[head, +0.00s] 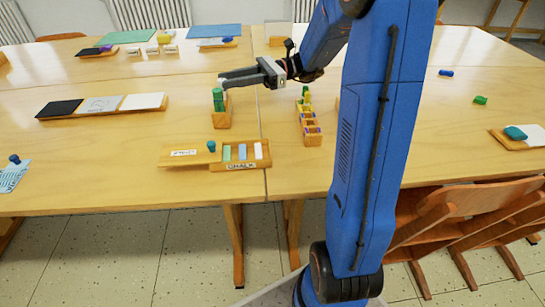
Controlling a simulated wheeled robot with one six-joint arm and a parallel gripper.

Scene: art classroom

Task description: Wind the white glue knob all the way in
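My gripper (223,82) reaches in from the right over the table, its fingers pointing left. Its tips are at the top of a green upright object (218,102) that stands at a small wooden block or box (221,119). A small pale patch shows at the fingertips; I cannot tell whether it is the white glue knob or part of the fingers. I cannot see a gap between the fingers, nor whether they touch or hold anything.
A chalk tray (241,166) lies in front, and a wooden rack (312,140) with small coloured pieces stands to the right. A three-panel board (102,105) lies left. Wooden chairs (465,205) stand at the lower right.

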